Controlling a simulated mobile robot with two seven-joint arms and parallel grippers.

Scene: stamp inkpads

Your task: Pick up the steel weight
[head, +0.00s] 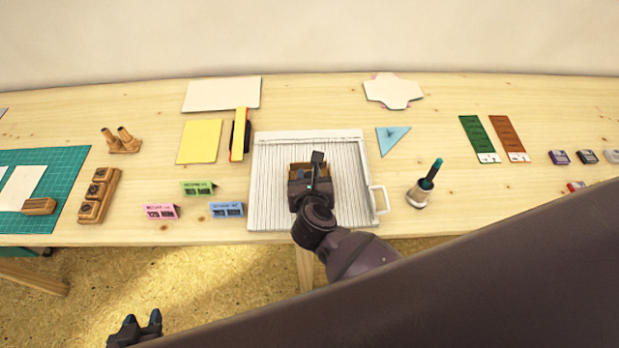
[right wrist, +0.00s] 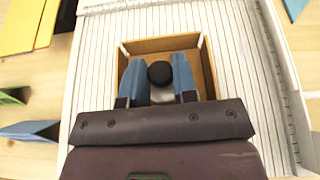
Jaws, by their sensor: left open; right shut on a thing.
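The steel weight (right wrist: 160,72) shows in the right wrist view as a round black knob with a small pale part below it. My right gripper (head: 310,178) is shut on it, with one blue finger on either side of the knob. Both are over a small open wooden box (right wrist: 208,72) on the white ribbed tray (head: 270,180). In the head view my right gripper and arm hide the weight. I cannot tell whether the weight touches the box floor. My left gripper (head: 136,330) is open and empty, low at the bottom left, in front of the table.
Pink, green and blue folded cards (head: 227,209) stand left of the tray. A wooden stamp rack (head: 99,195) and a green mat (head: 70,165) lie further left.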

